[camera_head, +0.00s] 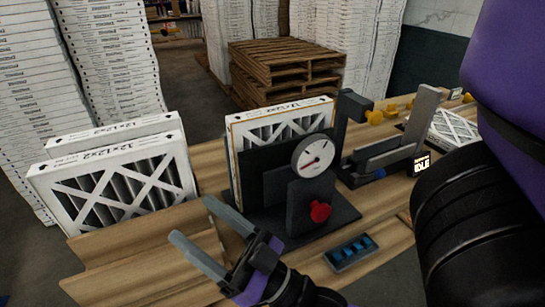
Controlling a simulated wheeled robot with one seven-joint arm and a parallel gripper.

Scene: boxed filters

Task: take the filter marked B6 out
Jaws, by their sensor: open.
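I cannot read a B6 mark on any filter. Two white-framed boxed filters stand upright, one behind the other, on the left of the wooden bench: the front filter (118,190) and the rear filter (110,132). Another filter (280,125) stands upright in a dark fixture (255,185), its lower part hidden by the fixture. A fourth filter (455,135) lies flatter at the right, partly hidden by my arm. My gripper (190,218) is open and empty, its fingers pointing left, in front of the fixture and right of the left filters.
The fixture carries a round dial gauge (312,156) and a red knob (319,211). A blue-buttoned box (351,252) lies in front. Pallets (285,70) and tall carton stacks stand behind.

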